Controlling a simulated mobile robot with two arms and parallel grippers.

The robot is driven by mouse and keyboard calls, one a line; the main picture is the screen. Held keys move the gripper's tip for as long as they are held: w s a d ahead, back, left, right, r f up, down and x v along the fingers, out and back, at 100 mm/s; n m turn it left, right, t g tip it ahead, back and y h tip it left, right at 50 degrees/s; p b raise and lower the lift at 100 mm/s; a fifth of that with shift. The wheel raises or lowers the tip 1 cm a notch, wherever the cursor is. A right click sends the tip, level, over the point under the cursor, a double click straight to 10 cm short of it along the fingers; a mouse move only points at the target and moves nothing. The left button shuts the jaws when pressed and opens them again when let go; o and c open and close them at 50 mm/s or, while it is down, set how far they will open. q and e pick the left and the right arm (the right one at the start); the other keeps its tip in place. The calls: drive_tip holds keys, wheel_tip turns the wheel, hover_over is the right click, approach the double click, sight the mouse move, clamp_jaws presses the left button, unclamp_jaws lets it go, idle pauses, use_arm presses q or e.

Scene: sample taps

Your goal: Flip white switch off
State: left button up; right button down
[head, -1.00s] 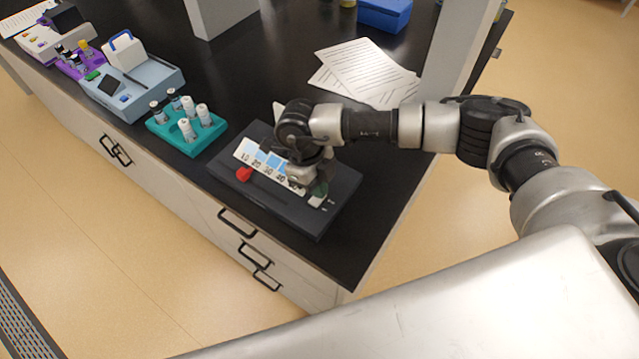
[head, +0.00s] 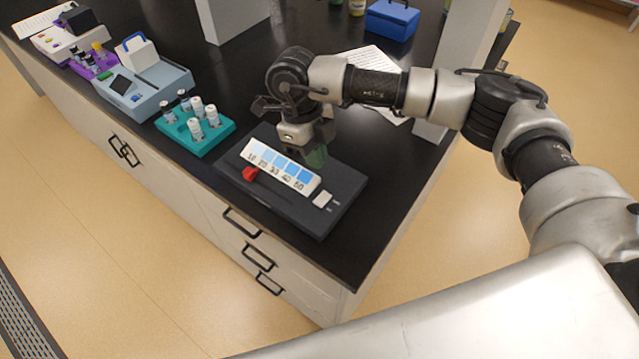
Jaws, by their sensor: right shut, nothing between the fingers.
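The white switch (head: 322,199) sits at the right end of a dark panel (head: 300,215) on the black bench, with small marks beside it that are too small to read. The panel also bears a white and blue scale (head: 282,165) numbered 10 to 50 and a red slider (head: 250,174) near the low end. My right gripper (head: 317,156) is above the far edge of the panel, behind the scale. It is shut, holds nothing and is apart from the switch. Which way the switch is tipped is hard to tell. My left gripper is not in view.
A teal rack (head: 190,143) with several vials stands left of the panel. Farther left are a blue-grey device (head: 165,97) and a purple rack (head: 92,68). Papers (head: 371,58) lie behind my right arm. A grey post (head: 455,60) rises at the bench's right edge.

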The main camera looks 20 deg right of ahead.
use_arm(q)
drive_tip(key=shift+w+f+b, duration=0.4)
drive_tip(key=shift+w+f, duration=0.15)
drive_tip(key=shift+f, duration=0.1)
use_arm(e)
drive_tip(key=v, duration=0.3)
drive_tip(key=shift+w+r, duration=0.3)
drive_tip(key=shift+w, duration=0.1)
drive_tip(key=shift+d, duration=0.1)
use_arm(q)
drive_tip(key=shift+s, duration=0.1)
use_arm(e)
drive_tip(key=shift+s, duration=0.1)
